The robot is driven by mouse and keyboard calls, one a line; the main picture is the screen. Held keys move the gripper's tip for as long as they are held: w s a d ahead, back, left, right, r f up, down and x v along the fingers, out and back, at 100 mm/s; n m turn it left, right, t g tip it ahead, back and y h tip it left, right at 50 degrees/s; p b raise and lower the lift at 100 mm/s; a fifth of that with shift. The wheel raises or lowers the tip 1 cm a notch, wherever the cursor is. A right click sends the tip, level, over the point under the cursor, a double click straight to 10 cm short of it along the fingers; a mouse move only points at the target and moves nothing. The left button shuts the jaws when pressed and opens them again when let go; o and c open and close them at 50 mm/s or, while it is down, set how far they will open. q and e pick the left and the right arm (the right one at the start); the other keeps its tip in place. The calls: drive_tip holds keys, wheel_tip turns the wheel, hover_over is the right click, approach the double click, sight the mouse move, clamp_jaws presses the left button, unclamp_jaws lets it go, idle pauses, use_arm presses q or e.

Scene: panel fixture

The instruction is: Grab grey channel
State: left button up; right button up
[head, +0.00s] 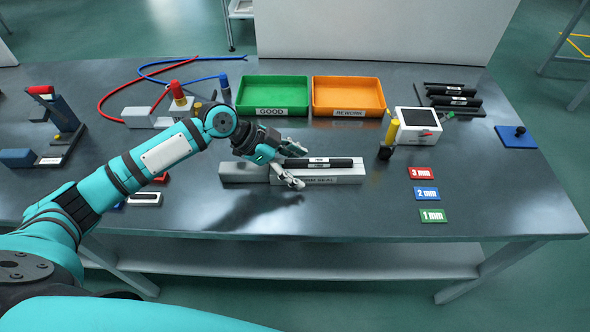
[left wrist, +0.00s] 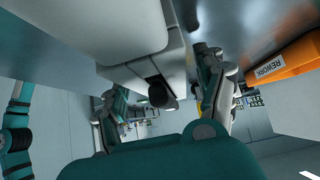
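A long light-grey channel-like block (head: 340,176) with a printed label on its front lies in the middle of the table. Black strips (head: 335,162) with small white labels lie along its top. A plain grey section (head: 240,173) continues to the left, partly behind my gripper. My left gripper (head: 294,167) is over the block's left part with its fingers spread. In the left wrist view, the grey body (left wrist: 120,30) fills the top, and a dark round end (left wrist: 158,92) shows between the open fingers. Contact cannot be told. My right gripper is not in view.
A green GOOD tray (head: 272,96) and an orange REWORK tray (head: 348,96) stand behind. A white device with a screen (head: 418,125) and a yellow-black tool (head: 389,138) stand to the right. Coloured mm cards (head: 427,193) lie front right. The front table edge is clear.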

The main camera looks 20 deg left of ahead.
use_arm(q)
drive_tip(key=c, duration=1.4)
drive_tip(key=shift+r, duration=0.1)
clamp_jaws()
drive_tip(key=shift+r, duration=0.15)
